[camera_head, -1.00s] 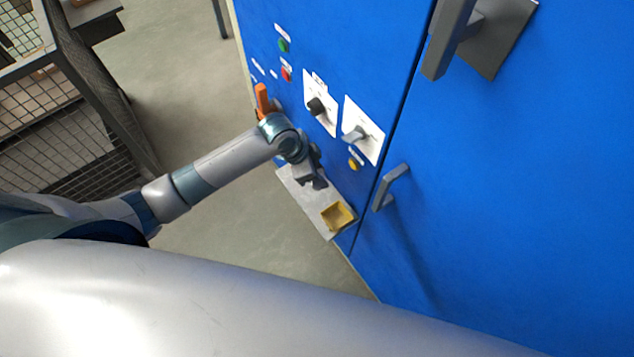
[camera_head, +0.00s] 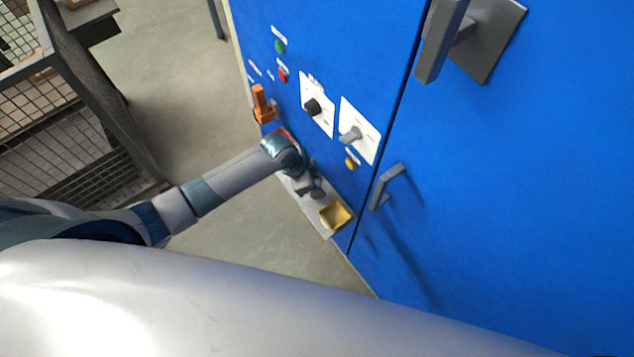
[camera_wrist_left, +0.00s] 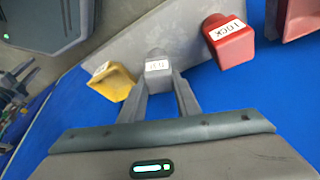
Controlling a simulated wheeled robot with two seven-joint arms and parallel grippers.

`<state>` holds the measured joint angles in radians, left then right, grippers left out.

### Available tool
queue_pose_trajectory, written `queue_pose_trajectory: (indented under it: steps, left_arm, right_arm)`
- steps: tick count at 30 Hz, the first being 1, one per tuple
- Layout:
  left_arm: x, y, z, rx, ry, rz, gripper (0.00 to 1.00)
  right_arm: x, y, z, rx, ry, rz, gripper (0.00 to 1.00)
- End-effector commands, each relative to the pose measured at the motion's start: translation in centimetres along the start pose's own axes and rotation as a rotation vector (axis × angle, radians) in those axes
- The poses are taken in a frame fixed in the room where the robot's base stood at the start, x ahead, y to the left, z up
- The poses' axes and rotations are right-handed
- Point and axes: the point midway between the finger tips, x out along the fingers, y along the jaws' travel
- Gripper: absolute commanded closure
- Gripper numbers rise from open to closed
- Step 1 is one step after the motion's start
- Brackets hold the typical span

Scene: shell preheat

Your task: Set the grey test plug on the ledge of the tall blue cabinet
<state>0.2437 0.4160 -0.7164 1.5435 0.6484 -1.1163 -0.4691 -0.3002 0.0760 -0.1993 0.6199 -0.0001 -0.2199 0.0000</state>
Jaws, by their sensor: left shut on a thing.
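My left gripper (camera_head: 313,190) is at the ledge (camera_head: 325,230) of the tall blue cabinet (camera_head: 500,200), its jaws pointing down toward the ledge. In the left wrist view its two fingers (camera_wrist_left: 160,82) are shut on the grey test plug (camera_wrist_left: 157,66), a small grey block with a white label. The plug shows against the grey ledge (camera_wrist_left: 150,32); I cannot tell whether it touches it. In the head view I cannot make out the plug apart from the gripper. My right gripper is not in view.
In the wrist view, a yellow labelled piece (camera_wrist_left: 112,82) and a red LOCK piece (camera_wrist_left: 230,42) flank the plug. An orange handle (camera_head: 262,104), knobs and a grey door handle (camera_head: 385,187) stick out from the cabinet.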

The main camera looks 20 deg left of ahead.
Motion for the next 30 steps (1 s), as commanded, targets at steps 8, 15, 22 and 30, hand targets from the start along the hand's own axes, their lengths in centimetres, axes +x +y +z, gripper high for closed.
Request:
queue_pose_trajectory:
  steps: [8,15,22,30]
  left_arm:
    - [0.08,-0.02,0.0,0.001,0.001,-0.001,0.97]
    - [0.33,-0.02,0.1,0.001,0.0,0.0,0.52]
    - [0.32,-0.01,0.1,0.001,0.0,0.0,0.52]
    - [-0.37,-0.04,0.0,0.001,0.001,-0.001,0.52]
  right_arm:
    - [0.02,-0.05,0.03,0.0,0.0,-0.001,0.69]
    - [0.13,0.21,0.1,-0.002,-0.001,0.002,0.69]
    - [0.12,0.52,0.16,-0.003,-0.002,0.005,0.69]
    - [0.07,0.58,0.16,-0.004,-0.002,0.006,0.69]
